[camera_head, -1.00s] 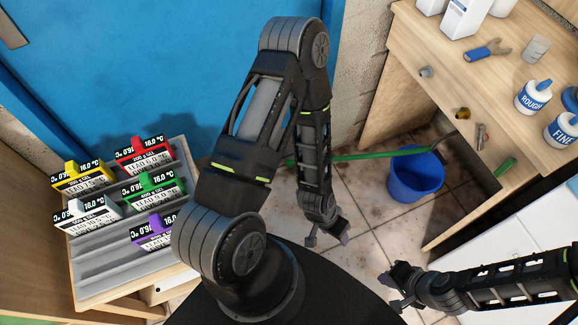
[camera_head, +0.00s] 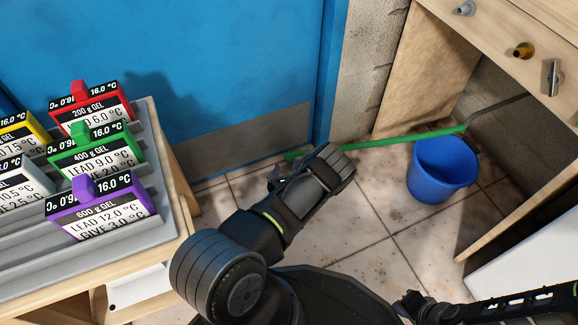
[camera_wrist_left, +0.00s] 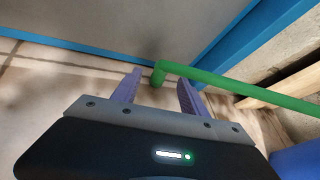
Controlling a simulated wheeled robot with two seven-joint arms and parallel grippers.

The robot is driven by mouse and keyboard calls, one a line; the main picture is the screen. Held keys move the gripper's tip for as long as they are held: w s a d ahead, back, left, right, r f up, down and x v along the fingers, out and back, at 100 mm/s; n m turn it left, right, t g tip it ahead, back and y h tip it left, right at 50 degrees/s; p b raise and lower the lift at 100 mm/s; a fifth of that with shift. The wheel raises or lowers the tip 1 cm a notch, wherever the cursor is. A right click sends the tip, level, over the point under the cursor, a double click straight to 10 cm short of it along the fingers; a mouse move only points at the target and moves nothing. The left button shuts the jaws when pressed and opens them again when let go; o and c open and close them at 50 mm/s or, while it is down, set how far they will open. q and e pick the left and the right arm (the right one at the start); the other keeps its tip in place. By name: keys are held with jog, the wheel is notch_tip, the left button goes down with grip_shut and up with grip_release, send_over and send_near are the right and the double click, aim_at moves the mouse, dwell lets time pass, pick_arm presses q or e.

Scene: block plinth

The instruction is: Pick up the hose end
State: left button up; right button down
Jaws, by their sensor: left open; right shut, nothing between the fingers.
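The green hose (camera_head: 400,138) runs across the back of the tiled floor, from the desk side to the foot of the blue door. Its bent left end (camera_head: 292,156) lies just beyond my left gripper, which is partly hidden by my arm in the head view. In the left wrist view, the hose end (camera_wrist_left: 157,79) appears between the open purple fingers of my left gripper (camera_wrist_left: 160,84), near their tips. I cannot tell whether they touch it. My right gripper (camera_head: 404,304) is low at the bottom edge, shut and empty, away from the hose.
A blue bucket (camera_head: 441,171) stands under the hose's right part, beside the wooden desk (camera_head: 425,60). A rack (camera_head: 160,190) with several coloured labelled gel blocks is at left. The blue door (camera_head: 220,60) is behind. The tiled floor in the middle is clear.

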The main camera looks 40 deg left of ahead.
aim_at(287, 158)
pick_arm(q)
jog(key=shift+w, duration=0.15)
jog(key=shift+b+x, duration=0.55)
jog(key=shift+x, duration=0.55)
jog(key=shift+w+a, duration=0.15)
jog(key=b+x, duration=0.3)
jog(key=x, duration=0.1)
jog(key=shift+w+a+f, duration=0.1)
jog(key=shift+w+f, duration=0.15)
jog(key=shift+f, duration=0.1)
jog(key=shift+w+a, duration=0.1)
jog(key=shift+w, duration=0.1)
